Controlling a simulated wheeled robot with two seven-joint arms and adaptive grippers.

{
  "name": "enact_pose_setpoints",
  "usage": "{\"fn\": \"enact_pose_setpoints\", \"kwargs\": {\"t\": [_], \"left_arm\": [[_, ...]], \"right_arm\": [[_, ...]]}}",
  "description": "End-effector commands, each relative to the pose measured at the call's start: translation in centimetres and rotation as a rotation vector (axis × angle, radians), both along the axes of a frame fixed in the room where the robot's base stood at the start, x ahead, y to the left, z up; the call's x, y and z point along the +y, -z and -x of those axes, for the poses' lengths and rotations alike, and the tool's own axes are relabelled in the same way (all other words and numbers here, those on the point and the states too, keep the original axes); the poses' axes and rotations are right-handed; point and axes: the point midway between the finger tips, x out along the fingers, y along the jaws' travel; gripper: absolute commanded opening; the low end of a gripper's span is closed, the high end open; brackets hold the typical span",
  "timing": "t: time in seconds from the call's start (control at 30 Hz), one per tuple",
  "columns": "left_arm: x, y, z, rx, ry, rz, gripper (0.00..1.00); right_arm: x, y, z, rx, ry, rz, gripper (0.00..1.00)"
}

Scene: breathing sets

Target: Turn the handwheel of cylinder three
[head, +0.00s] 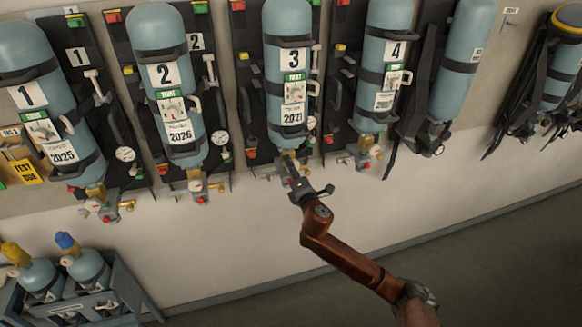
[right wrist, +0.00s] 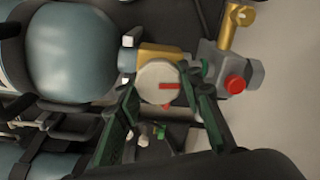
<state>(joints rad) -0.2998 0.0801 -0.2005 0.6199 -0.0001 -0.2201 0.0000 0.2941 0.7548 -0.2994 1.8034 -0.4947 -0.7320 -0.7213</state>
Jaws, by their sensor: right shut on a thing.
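Cylinder three (head: 291,125) is a blue-grey tank marked 3, hanging valve-down on its black backplate. Its valve is at the bottom end, largely hidden by my gripper in the head view. In the right wrist view its handwheel (right wrist: 152,88) is a pale round disc with a red mark, beside a brass valve body (right wrist: 160,54). My right gripper (head: 289,163) reaches up to this valve from below. Its green-padded fingers (right wrist: 165,98) are on either side of the handwheel, shut on it. My left gripper is not in view.
Cylinders one (head: 38,75), two (head: 165,75) and four (head: 385,70) hang alongside, with gauges and valves at their lower ends. A red knob (right wrist: 235,85) sits close to the fingers. A rack (head: 100,300) with small cylinders stands lower left. The wall below cylinder three is clear.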

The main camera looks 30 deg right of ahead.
Motion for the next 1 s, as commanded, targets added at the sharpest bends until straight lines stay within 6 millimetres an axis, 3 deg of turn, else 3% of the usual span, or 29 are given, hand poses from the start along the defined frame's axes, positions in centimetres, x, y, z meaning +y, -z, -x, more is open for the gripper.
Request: {"fn": "enact_pose_setpoints", "kwargs": {"t": [0.3, 0.83, 0.87, 1.0], "left_arm": [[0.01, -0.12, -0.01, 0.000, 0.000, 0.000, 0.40], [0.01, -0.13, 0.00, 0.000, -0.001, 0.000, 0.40], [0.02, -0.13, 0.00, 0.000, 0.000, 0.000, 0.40], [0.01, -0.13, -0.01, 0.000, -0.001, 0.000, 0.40]], "right_arm": [[0.00, 0.03, 0.00, -0.027, 0.000, -0.120, 0.10], [0.00, 0.02, 0.00, -0.032, 0.000, -0.142, 0.10], [0.00, 0.02, 0.00, -0.032, 0.000, -0.141, 0.35], [0.01, 0.01, 0.00, -0.032, 0.000, -0.140, 0.44]]}}
